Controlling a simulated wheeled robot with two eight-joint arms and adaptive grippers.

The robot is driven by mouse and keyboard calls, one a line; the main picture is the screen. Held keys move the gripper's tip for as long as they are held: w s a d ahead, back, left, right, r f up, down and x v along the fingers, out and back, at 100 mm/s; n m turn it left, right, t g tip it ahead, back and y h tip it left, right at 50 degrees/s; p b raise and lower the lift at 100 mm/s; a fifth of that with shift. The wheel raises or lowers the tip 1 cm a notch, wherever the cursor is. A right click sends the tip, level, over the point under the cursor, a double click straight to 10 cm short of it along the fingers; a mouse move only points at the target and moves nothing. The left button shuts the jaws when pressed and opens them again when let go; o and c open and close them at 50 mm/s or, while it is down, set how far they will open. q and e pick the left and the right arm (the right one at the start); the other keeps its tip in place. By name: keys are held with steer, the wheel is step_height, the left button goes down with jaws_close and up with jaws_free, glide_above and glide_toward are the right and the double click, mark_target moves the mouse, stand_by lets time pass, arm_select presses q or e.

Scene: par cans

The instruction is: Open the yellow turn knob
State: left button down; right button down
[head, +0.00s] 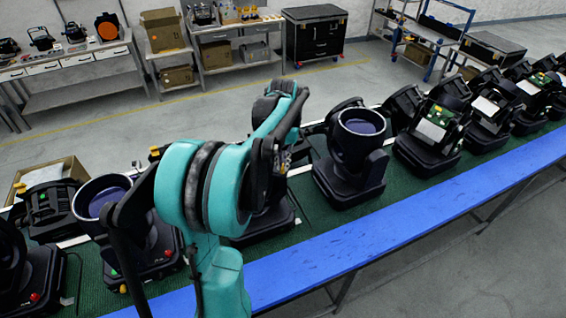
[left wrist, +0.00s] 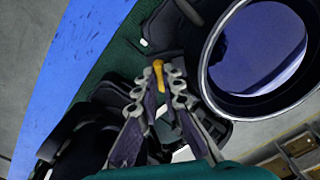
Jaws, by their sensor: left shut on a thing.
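The yellow turn knob (left wrist: 158,74) is a small yellow lever in the left wrist view, between the tips of my left gripper (left wrist: 161,88). The gripper is shut on it, with the knob's far end sticking out past the fingertips. The knob sits beside a black par can with a large round lens (left wrist: 262,48). In the head view my teal left arm reaches over the row of par cans and largely hides the gripper and the knob. My right gripper is in neither view.
Several black par cans, such as one with an upright round head (head: 345,185), stand along a green conveyor (head: 312,222) with a blue front rail (head: 400,232). Workbenches (head: 85,65) and a black case (head: 315,35) stand behind. Grey floor lies between.

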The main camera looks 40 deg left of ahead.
arm_select(q)
steer(key=c, duration=1.7)
jaws_free()
steer(key=shift+r, duration=0.1)
step_height(320, 180, up, 12)
steer(key=shift+f, duration=0.1)
steer(key=s+d+f+m+t+b, duration=0.1)
steer(key=s+d+f+b, duration=0.3)
steer(key=d+f+b, duration=0.4)
steer(key=s+d+f+m+t+b, duration=0.2)
steer(key=d+f+b, duration=0.6)
steer(key=f, duration=0.9)
steer(key=s+d+f+m+t+b, duration=0.2)
steer(key=s+d+f+t+b, duration=0.2)
steer(key=s+d+f+b, duration=0.3)
steer(key=shift+d+f+b, duration=0.25)
steer(key=shift+f+b, duration=0.35)
steer(key=shift+f, duration=0.4)
steer(key=shift+d+f+b, duration=0.2)
steer(key=shift+f+b, duration=0.4)
steer(key=shift+f, duration=0.45)
steer(key=shift+d+f+b, duration=0.25)
steer(key=shift+f+b, duration=0.35)
steer(key=shift+f, duration=0.4)
